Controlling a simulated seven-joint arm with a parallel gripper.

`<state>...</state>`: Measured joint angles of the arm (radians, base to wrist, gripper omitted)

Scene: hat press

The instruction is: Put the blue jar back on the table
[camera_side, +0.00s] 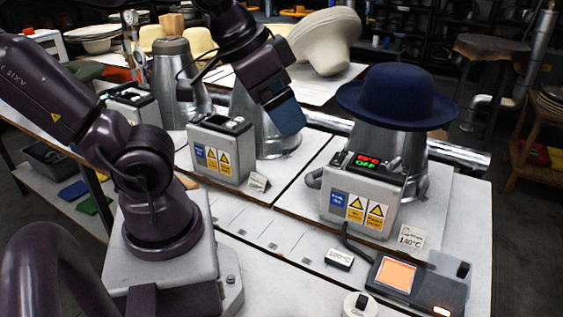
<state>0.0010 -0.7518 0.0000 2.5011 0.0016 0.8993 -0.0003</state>
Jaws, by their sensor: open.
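I see no jar in this view. My gripper (284,115) hangs at upper centre, in front of the middle metal press cone and above the table. A flat blue piece shows at its end, and I cannot make out the two fingers apart. The gripper is open. The white table (452,222) runs across the picture beneath it. A dark blue felt hat (398,97) sits on the right metal press cone (389,147), to the right of my gripper and apart from it.
Grey control boxes stand before the cones; the right box (357,198) shows "OFF" in green. A cream hat (325,42) stands behind. Bare table shows between the boxes.

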